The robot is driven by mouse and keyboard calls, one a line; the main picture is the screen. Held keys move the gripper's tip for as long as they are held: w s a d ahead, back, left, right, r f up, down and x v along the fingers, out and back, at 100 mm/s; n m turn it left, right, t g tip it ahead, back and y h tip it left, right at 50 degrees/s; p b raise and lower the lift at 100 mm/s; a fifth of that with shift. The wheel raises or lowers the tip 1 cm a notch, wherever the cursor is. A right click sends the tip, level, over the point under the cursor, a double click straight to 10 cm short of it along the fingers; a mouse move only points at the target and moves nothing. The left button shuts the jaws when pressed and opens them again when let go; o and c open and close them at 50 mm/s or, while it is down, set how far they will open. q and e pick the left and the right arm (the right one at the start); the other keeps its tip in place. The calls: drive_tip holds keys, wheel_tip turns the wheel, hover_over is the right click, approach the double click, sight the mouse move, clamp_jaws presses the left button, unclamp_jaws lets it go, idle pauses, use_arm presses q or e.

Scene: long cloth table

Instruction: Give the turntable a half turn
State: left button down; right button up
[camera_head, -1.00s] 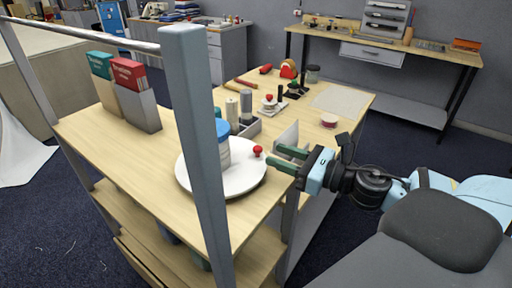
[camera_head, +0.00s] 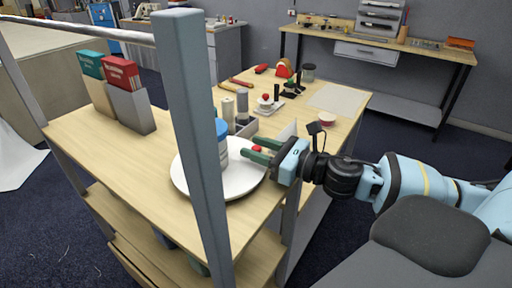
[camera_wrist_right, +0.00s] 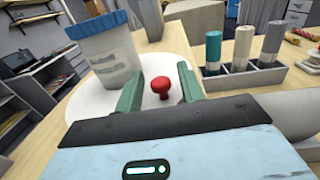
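The turntable (camera_head: 245,184) is a round white disc on the wooden table, partly hidden by a grey post in the head view. A tub with a blue lid (camera_head: 222,128) stands on it, also seen in the right wrist view (camera_wrist_right: 103,55). A small red knob (camera_head: 257,149) stands up near the disc's edge. My right gripper (camera_head: 249,148) is over the disc at the knob. In the right wrist view its green fingers (camera_wrist_right: 158,88) are open, with the red knob (camera_wrist_right: 161,86) between them and apart from both. My left gripper is not in view.
A grey upright post (camera_head: 190,130) stands in front of the table. Behind the disc is a holder with several cylinders (camera_wrist_right: 240,75). Binders in a grey file box (camera_head: 131,108) stand at the left. The table's front left is clear.

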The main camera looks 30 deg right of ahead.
drive_tip(key=shift+w+a, duration=0.15)
drive_tip(key=shift+w, duration=0.1)
clamp_jaws()
idle(0.3)
